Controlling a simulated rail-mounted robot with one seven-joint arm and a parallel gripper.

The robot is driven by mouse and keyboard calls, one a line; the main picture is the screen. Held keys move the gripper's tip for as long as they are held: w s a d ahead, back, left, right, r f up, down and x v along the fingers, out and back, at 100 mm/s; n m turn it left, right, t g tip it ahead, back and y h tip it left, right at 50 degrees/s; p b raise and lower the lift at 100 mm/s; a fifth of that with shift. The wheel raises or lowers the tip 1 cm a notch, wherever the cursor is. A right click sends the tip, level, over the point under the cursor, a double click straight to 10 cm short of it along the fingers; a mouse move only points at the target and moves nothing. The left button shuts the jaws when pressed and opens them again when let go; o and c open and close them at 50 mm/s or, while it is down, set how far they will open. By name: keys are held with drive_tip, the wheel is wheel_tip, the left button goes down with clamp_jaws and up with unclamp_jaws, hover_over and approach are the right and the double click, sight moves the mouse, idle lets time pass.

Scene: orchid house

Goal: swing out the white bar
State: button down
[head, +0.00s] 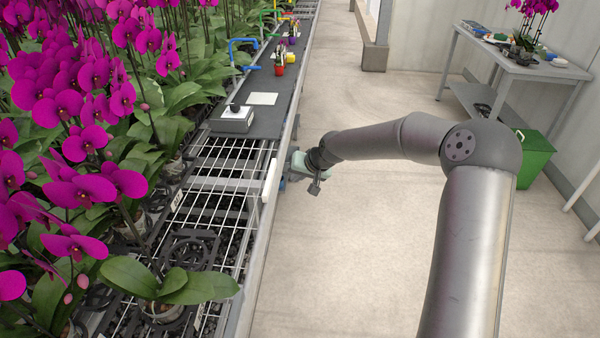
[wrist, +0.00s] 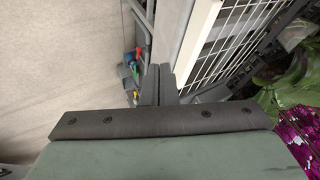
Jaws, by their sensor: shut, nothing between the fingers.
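The white bar (head: 269,181) is a short, pale upright piece at the aisle-side edge of the wire-grid bench top in the head view. In the wrist view the white bar (wrist: 198,32) runs along the edge of the white wire grid, just right of and beyond my fingertips. My gripper (wrist: 159,70) is shut and empty, its two dark fingers together. In the head view my gripper (head: 296,164) is beside the bench edge, just right of the bar; its fingertips are not clear there. I cannot tell whether it touches the bar.
The wire-grid bench (head: 215,190) carries purple orchids (head: 85,130) on the left. A grey box (head: 232,122) with a black knob sits on a dark mat beyond. Coloured handles (wrist: 134,70) lie near my fingers. The aisle floor (head: 340,270) is clear; a side table (head: 520,65) stands back right.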

sight(270, 179)
drive_tip(key=shift+w+a+f+p, duration=0.15)
drive_tip(key=shift+w+a+f, duration=0.25)
drive_tip(key=shift+a+f, duration=0.45)
drive_tip(key=shift+w+a+f+p, duration=0.1)
drive_tip(key=shift+w+a+f, duration=0.4)
drive_tip(key=shift+a, duration=0.7)
drive_tip(key=shift+w+a+f+p, duration=0.15)
drive_tip(key=shift+w+a+f, duration=0.2)
drive_tip(key=shift+a+f, duration=0.5)
drive_tip(key=shift+a+r, duration=0.15)
drive_tip(key=shift+a, duration=0.15)
